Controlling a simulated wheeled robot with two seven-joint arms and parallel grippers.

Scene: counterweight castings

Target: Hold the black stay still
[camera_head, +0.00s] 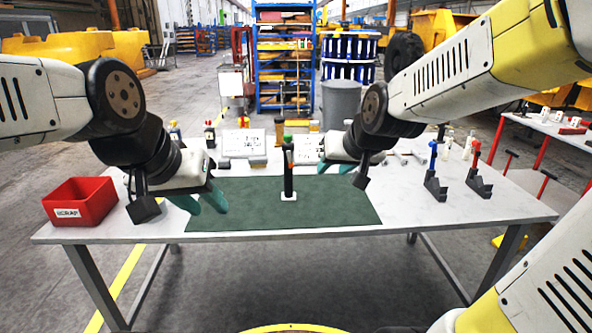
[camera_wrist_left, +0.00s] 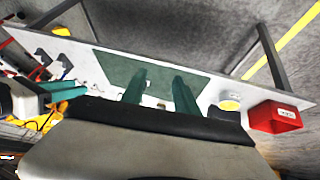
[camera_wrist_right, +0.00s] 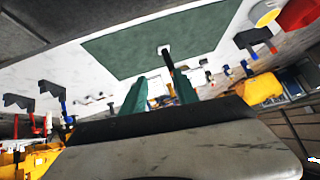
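The black stay, seen as a black upright post with a green top (camera_head: 288,172), stands on a small white base on the green mat. It also shows in the right wrist view (camera_wrist_right: 170,64), near the fingertips; whether it lies between them in depth I cannot tell. My right gripper (camera_head: 336,167) is open, to the right of the post, its teal fingers pointing left; no contact shows. My left gripper (camera_head: 207,203) is open and empty over the mat's left part, apart from the post. Its spread fingers show in the left wrist view (camera_wrist_left: 158,80).
A red scrap bin (camera_head: 80,203) stands at the table's left end. Black brackets with a blue top (camera_head: 435,184) and a red top (camera_head: 478,181) stand on the right. White panels (camera_head: 243,142) and small parts line the back. The mat's front (camera_head: 290,218) is clear.

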